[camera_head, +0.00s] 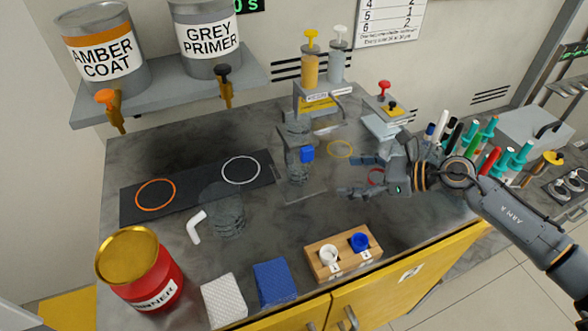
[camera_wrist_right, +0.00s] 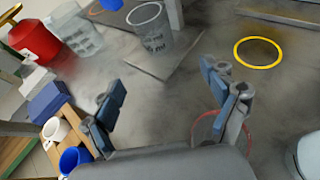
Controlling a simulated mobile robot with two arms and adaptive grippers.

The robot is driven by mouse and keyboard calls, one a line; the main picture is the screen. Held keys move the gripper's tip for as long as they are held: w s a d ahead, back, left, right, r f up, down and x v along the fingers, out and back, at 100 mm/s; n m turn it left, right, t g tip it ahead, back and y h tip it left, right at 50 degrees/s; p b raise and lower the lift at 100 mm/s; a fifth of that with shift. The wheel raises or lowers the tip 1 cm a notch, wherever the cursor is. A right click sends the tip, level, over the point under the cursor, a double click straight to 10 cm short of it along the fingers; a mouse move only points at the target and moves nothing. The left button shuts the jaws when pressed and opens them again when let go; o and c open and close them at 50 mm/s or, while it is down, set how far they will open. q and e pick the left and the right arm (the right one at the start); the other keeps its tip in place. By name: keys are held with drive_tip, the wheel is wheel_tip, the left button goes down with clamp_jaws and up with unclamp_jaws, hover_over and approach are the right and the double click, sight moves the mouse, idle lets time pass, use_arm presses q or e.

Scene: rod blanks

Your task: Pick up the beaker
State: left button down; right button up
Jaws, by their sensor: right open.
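A wider clear ribbed vessel (camera_head: 229,217) stands further left; I cannot tell for sure which one is the beaker. My right gripper (camera_head: 350,177) is open and empty, to the right of the small vessel and apart from it. Its fingers point left, over the counter near a red ring (camera_head: 376,177). My left gripper is out of view.
A wooden block (camera_head: 318,262) with white and blue cups is at the front edge. A pump dispenser stand (camera_head: 322,98) stands behind the small vessel. A red thinner can (camera_head: 140,268) is at the left, and pens and tubes crowd the right. A yellow ring (camera_head: 340,149) marks clear counter.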

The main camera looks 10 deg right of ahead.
sight(310, 175)
drive_tip(key=x, duration=1.1)
drive_tip(key=shift+w+a+p, duration=0.2)
drive_tip(key=shift+a+p, duration=0.1)
drive_tip(key=shift+p, duration=0.05)
drive_tip(key=shift+r, duration=0.1)
drive_tip(key=c, duration=1.1)
